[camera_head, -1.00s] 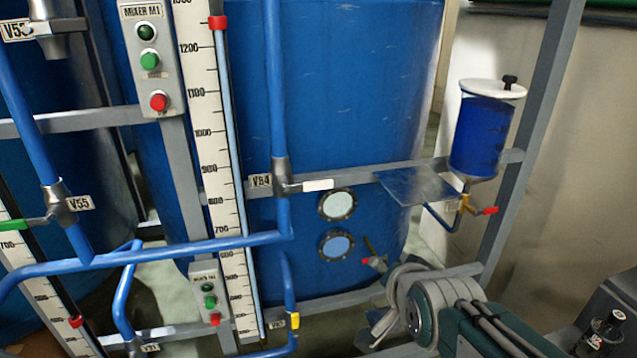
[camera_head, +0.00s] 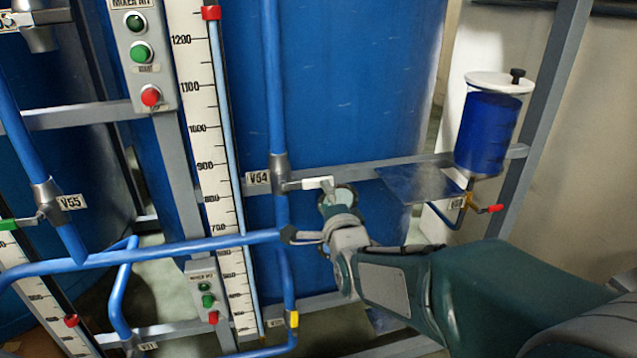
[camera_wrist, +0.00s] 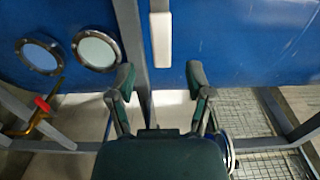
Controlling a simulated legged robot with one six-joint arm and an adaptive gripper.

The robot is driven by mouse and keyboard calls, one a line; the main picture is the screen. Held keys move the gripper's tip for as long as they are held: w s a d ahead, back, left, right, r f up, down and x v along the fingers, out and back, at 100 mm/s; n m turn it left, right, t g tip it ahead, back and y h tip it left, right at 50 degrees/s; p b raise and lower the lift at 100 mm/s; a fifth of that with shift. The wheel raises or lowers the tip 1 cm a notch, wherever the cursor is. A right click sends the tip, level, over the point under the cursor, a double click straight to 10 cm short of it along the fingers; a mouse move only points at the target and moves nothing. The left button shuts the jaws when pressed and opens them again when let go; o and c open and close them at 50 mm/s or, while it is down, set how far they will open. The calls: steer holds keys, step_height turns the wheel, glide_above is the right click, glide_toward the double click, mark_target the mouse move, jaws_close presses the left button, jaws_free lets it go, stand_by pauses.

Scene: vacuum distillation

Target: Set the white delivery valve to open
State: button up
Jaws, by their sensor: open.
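The V54 valve (camera_head: 279,177) sits on a vertical blue pipe in the head view. Its white lever (camera_head: 308,184) points right, crosswise to the pipe. In the wrist view the white lever (camera_wrist: 160,40) appears ahead, lined up with the gap between my fingers and beyond their tips. My gripper (camera_head: 309,211) is open and empty, just below and right of the lever in the head view. The wrist view shows my gripper (camera_wrist: 160,80) with its fingers spread apart. I see no contact with the lever.
A grey rail (camera_head: 365,172) runs behind the lever, before the blue tank (camera_head: 360,80). A horizontal blue pipe (camera_head: 180,249) runs near my gripper. A clear shelf (camera_head: 420,184) and a blue-filled vessel (camera_head: 487,133) stand to the right. Valve V55 (camera_head: 47,200) is at left.

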mark_target(319, 185)
steer(key=x, duration=0.6)
steer(key=shift+w, duration=0.1)
jaws_close()
